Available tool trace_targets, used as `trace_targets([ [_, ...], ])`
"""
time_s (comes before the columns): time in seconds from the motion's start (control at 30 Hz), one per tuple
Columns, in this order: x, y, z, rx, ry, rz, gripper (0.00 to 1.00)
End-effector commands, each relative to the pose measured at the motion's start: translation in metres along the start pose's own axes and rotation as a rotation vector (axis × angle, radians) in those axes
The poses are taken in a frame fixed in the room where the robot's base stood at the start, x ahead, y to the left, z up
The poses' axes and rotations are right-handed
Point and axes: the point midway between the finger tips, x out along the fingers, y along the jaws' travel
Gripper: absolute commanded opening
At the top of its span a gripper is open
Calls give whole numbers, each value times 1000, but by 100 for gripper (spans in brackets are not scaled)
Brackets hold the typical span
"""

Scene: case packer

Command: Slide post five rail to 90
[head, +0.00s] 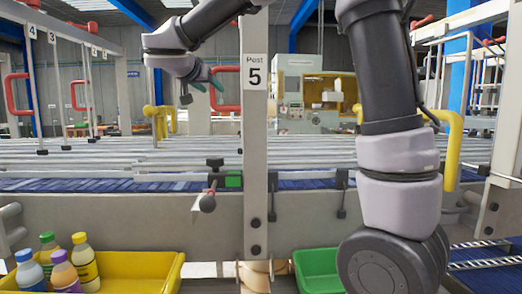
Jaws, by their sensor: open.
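Post five (255,130) is a pale upright post with a "Post 5" label, standing in the middle of the head view. Low on its left, a rod with a dark round knob (208,202) points towards me, below a black clamp (215,163). A small green block (233,181) sits beside the rod, against the post. Long grey guide rails (110,158) run left to right behind the post. My gripper (202,92) is open and empty, up and left of the post's label, well above the rails. No scale or number 90 is readable.
A blue conveyor belt (110,185) runs under the rails. A yellow bin (140,268) with several bottles stands front left, and a green bin (316,270) right of the post. Red handles (225,92) and other posts stand behind. My arm covers much of the right.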

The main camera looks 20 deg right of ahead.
Motion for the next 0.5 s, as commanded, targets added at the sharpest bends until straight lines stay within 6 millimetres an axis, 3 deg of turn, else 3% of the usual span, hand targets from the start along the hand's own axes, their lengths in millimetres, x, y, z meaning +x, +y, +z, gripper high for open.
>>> trace_targets([
  [0.2,-2,0,0,0,0,0,60],
  [0.5,-26,0,0,1,1,-2,60],
])
